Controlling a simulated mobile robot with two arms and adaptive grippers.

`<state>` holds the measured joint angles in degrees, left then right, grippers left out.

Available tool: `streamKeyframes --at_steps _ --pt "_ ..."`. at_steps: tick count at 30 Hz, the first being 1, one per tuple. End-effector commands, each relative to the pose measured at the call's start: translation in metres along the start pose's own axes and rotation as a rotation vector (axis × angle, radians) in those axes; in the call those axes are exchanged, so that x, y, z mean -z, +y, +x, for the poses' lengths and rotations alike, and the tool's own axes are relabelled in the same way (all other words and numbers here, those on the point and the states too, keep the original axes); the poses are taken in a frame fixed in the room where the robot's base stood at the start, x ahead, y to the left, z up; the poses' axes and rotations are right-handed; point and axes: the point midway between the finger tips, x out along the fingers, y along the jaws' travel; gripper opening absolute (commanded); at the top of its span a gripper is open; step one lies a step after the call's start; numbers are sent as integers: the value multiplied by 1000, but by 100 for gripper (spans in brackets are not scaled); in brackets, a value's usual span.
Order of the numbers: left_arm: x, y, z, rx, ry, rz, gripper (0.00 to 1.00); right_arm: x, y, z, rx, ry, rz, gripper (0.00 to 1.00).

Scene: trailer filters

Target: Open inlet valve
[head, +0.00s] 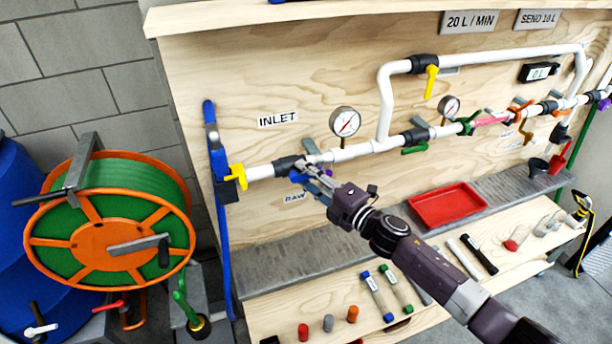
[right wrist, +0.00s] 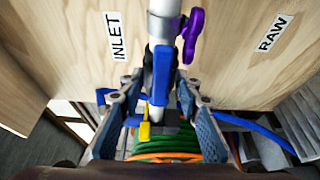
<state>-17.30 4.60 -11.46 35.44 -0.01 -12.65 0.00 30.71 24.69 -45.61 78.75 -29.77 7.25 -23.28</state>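A white pipe (head: 353,151) runs across the plywood board below the INLET label (head: 278,120). A black valve body (head: 286,164) sits on it, with a blue lever (head: 297,176) partly hidden by my right gripper (head: 317,174). In the right wrist view the blue lever (right wrist: 162,74) lies over the pipe, roughly in line with it. My right gripper (right wrist: 163,118) is open there, its fingers apart on either side of the lever and pipe. I cannot tell whether either finger touches. A purple handle (right wrist: 193,36) stands beside the pipe. My left gripper is not in view.
A yellow handle (head: 237,175) is at the pipe's left end, by a blue hose (head: 217,160). A hose reel (head: 112,225) stands left. A gauge (head: 345,122) rises above the pipe. A red tray (head: 447,222) and several small items lie below.

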Motion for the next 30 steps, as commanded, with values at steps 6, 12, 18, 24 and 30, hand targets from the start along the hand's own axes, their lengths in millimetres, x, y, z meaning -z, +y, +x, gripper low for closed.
streamKeyframes --at_steps 6,12,18,24,30 --pt "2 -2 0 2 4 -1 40 0 -1 -4 1 -1 2 31" --pt "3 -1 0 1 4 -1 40 0 -2 -32 3 0 1 31" --pt "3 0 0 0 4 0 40 0 -2 -75 3 -1 2 31" --pt "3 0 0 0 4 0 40 0 -1 -106 2 0 1 31" --pt "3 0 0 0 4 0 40 0 0 -119 0 0 1 31"
